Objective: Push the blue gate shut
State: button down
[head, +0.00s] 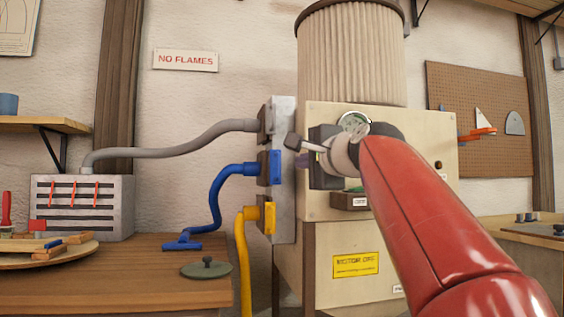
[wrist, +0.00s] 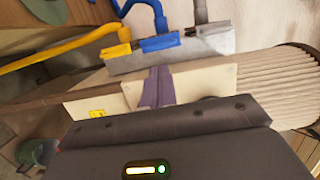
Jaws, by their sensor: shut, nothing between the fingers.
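The blue gate (head: 275,166) is a small blue plate on the side of the upright grey manifold (head: 287,200), at the end of the blue hose (head: 215,200). It also shows in the wrist view (wrist: 160,43), between the yellow gate and the grey hose's end. My gripper (head: 299,161) is just right of the manifold, at about the blue gate's height. In the wrist view its purple-grey fingers (wrist: 159,70) are together, empty, and point toward the manifold near the blue gate. I cannot tell whether they touch it. How far the plate is pushed in is unclear.
The yellow gate (head: 269,217) is below the blue one, and the grey hose (head: 180,152) joins above. A cream machine (head: 430,140) with a ribbed filter (head: 352,55) stands behind my arm. A wooden bench (head: 110,275) with a slotted box (head: 82,205) is at left.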

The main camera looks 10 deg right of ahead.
aim_at(279, 166)
jog(key=shift+w+a+f+p, duration=0.1)
jog(key=shift+w+a+p, duration=0.35)
jog(key=shift+w, duration=1.1)
jog(key=shift+w+a+r+p, duration=0.15)
jog(key=shift+w+p, duration=0.55)
jog(key=shift+w, duration=0.8)
jog(key=shift+w+a+f+p, duration=0.15)
jog(key=shift+w+a+p, duration=0.35)
jog(key=shift+w, duration=1.05)
jog(key=shift+d, duration=0.15)
